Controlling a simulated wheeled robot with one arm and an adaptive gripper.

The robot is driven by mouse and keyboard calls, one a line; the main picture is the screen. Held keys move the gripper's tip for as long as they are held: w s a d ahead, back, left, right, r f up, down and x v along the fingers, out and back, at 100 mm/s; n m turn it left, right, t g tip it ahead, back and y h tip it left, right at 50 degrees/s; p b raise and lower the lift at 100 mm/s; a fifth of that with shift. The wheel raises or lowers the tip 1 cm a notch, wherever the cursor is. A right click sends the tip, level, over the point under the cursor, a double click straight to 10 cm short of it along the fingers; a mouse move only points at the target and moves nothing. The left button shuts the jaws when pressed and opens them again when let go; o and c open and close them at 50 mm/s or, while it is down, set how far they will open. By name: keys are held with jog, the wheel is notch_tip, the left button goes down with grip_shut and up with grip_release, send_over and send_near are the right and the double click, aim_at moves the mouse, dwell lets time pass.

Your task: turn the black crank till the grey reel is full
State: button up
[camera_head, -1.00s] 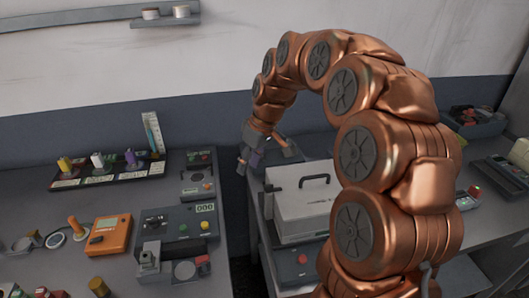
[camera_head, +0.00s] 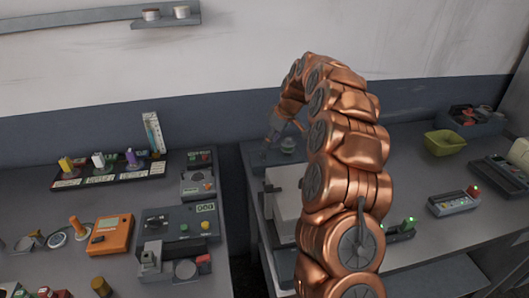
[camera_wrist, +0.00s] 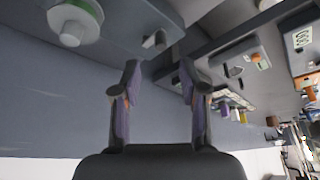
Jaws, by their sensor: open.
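My gripper (camera_head: 275,130) is above the back left corner of the right bench. In the wrist view its two fingers (camera_wrist: 158,78) are apart with nothing between them. A pale round spool (camera_head: 288,145) sits on a grey base beside the gripper. A pale spool with a green band (camera_wrist: 72,22) shows at the wrist view's upper left, apart from the fingers; it may be the reel. A small grey block (camera_wrist: 155,42) stands past the fingertips. I cannot make out a black crank for certain. How full the reel is cannot be told.
A white box (camera_head: 283,190) stands in front of the grey base, partly behind my arm. The left bench holds an orange meter (camera_head: 110,234) and several devices. A gap separates the benches.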

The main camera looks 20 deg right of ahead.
aim_at(264, 153)
jog(key=shift+p+x, duration=1.3)
jog(key=shift+x, duration=2.2)
grip_shut()
